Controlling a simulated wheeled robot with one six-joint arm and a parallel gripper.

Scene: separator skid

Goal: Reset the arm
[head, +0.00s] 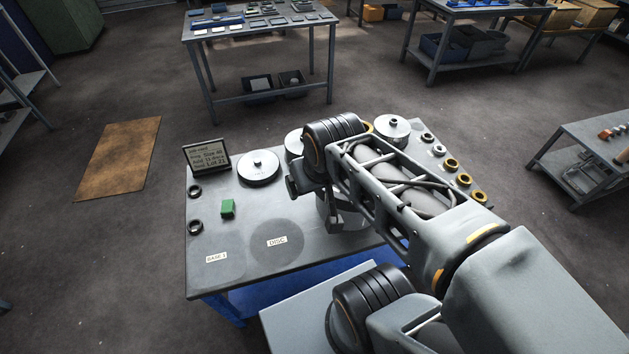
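My arm reaches from the lower right over the grey work table (225,275) in the head view, bent at a black ribbed joint. My gripper (333,222) hangs below that joint over the middle of the table. It is small and partly covered by my arm, so I cannot tell whether its fingers are open or shut. A grey cylindrical part (352,216) shows right beside it, mostly hidden behind my arm. Whether the two touch is unclear.
On the table are a sign (207,157), a metal disc (258,168), a green block (228,207), black rings (195,226), a flanged part (392,127) and several brass rings (464,180). The "DISC" spot (276,255) is bare. Other tables stand behind with open floor between.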

